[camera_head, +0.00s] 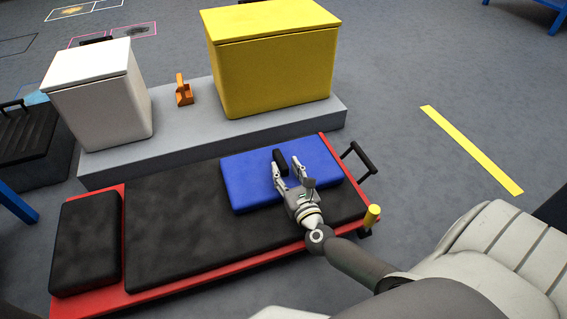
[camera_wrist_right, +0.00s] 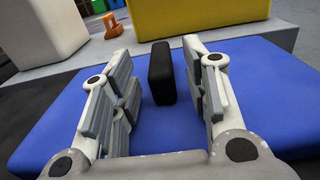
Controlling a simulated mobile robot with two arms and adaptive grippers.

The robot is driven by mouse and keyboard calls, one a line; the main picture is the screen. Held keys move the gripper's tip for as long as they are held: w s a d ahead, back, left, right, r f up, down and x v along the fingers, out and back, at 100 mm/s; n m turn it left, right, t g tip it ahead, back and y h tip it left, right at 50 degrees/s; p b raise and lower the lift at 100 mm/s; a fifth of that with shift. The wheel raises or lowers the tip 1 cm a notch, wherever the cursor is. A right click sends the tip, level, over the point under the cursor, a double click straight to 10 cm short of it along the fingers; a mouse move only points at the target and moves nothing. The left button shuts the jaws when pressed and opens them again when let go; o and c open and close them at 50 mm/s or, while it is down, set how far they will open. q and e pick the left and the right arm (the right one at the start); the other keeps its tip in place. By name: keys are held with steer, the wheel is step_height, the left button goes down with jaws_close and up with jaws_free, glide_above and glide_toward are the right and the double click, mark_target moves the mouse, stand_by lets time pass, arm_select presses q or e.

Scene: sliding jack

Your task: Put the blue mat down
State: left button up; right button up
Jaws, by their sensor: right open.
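The blue mat (camera_head: 240,188) lies flat on the right part of the black padded top of a red-framed sliding jack (camera_head: 190,270). A black upright handle (camera_head: 280,160) stands on the mat; it also shows in the right wrist view (camera_wrist_right: 161,72). My right gripper (camera_head: 288,168) is open over the mat. Its fingers are on either side of the black handle, with a gap on both sides in the wrist view (camera_wrist_right: 160,85). The blue mat fills much of the wrist view (camera_wrist_right: 265,85). My left gripper is not in view.
Behind the jack, a grey platform (camera_head: 180,135) carries a white box (camera_head: 100,100), a small orange object (camera_head: 183,92) and a yellow box (camera_head: 275,70). A black handle (camera_head: 362,160) and a yellow knob (camera_head: 372,215) are at the jack's right end. Floor at the right is clear around a yellow strip (camera_head: 470,148).

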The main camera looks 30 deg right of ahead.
steer(key=p+v, duration=0.2)
steer(key=v, duration=0.7)
steer(key=shift+s, duration=0.15)
steer(key=shift+r, duration=0.1)
